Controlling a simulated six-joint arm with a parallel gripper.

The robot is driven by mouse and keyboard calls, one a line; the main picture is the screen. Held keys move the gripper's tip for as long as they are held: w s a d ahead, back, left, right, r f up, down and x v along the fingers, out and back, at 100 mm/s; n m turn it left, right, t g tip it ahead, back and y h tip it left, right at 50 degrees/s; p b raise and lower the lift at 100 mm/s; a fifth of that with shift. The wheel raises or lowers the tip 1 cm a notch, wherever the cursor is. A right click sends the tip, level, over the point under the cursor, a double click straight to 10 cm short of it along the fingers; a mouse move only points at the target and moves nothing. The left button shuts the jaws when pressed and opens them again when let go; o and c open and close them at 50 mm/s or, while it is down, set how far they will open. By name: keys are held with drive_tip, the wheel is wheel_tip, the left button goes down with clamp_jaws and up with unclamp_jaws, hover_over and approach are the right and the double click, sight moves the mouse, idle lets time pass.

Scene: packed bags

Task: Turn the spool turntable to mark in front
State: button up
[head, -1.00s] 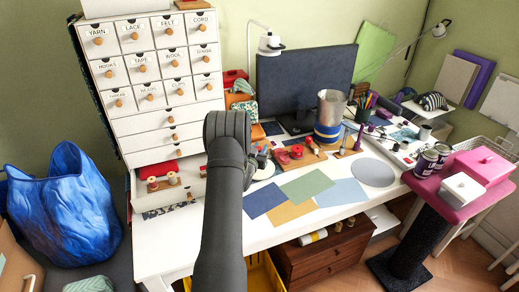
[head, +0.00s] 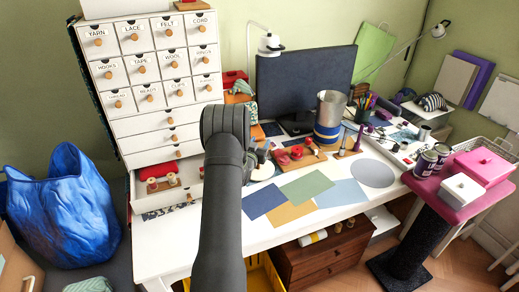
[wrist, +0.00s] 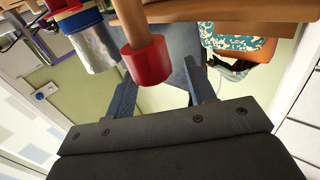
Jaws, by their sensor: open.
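My gripper (wrist: 160,72) is open in the wrist view, its two dark jaws apart. A wooden post or spool with a red end (wrist: 147,62) shows between them in the picture; I cannot tell whether they touch it. A wooden board with red spools (head: 297,155) lies on the white desk just right of my arm. I cannot make out which piece is the turntable, and no mark is visible. A wooden surface (wrist: 185,10) crosses the top of the wrist view.
A metal can on a blue and yellow base (head: 328,118) stands right of the board; it also shows in the wrist view (wrist: 95,48). A monitor (head: 305,82) stands behind. Coloured sheets (head: 307,187) lie in front. A drawer cabinet (head: 152,82) is left, its bottom drawer open.

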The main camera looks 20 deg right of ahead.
drive_tip(key=s+d+r, duration=0.6)
drive_tip(key=s+r, duration=0.1)
drive_tip(key=s, duration=0.3)
drive_tip(key=shift+d+r, duration=0.15)
drive_tip(key=shift+r, duration=0.25)
drive_tip(key=w+a+f+m+g, duration=0.1)
drive_tip(key=a+f+m+g, duration=0.2)
drive_tip(key=a, duration=0.8)
drive_tip(key=w+a+m+g, duration=0.2)
drive_tip(key=a+g, duration=0.3)
drive_tip(key=a, duration=0.6)
drive_tip(key=x, duration=1.7)
drive_tip(key=shift+s+d, duration=0.25)
drive_tip(key=shift+d, duration=0.05)
clamp_jaws()
